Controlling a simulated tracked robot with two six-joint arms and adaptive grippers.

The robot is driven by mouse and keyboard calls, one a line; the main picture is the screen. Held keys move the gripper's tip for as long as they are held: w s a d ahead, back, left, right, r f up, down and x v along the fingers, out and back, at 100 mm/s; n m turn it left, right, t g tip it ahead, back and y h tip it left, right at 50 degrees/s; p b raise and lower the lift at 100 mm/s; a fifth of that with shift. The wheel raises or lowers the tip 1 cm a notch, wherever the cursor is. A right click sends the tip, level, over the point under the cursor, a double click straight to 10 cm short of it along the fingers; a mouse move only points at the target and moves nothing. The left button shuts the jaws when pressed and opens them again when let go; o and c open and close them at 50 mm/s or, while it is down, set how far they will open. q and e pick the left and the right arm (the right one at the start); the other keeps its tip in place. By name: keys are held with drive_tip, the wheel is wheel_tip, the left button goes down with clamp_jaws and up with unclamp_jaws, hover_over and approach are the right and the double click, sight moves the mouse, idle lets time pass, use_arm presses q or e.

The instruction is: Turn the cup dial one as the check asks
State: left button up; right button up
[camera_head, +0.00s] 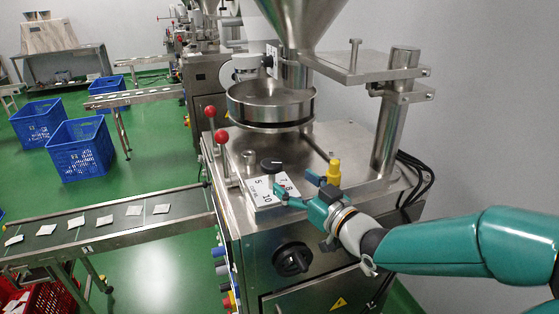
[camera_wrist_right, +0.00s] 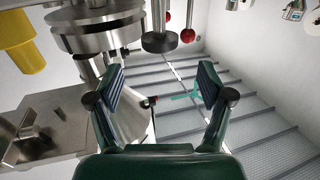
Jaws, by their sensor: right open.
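The cup dial (camera_head: 271,165) is a black round knob with a white pointer mark on a short metal post. It stands over a white number plate (camera_head: 262,193) on the steel machine top; 5 and 10 are readable, and other numbers are partly covered. My right gripper (camera_head: 295,184) is open and empty, just right of the dial, its fingers pointing toward it. In the right wrist view the dial (camera_wrist_right: 160,42) appears beyond and above the gap between the spread fingers (camera_wrist_right: 160,80), apart from them. My left gripper is not in view.
Two red ball-ended levers (camera_head: 222,136) stand behind the dial to the left. A yellow cap (camera_head: 333,171) stands close by my right gripper. The round steel bowl (camera_head: 271,104) and hopper rise behind. A black knob (camera_head: 292,259) is on the front panel. A conveyor (camera_head: 110,229) carries several teabags.

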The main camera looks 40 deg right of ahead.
sight(278, 170)
drive_tip(key=w+p, duration=0.2)
drive_tip(key=w, duration=0.6)
drive_tip(key=shift+w+a, duration=0.1)
drive_tip(key=shift+w, duration=0.2)
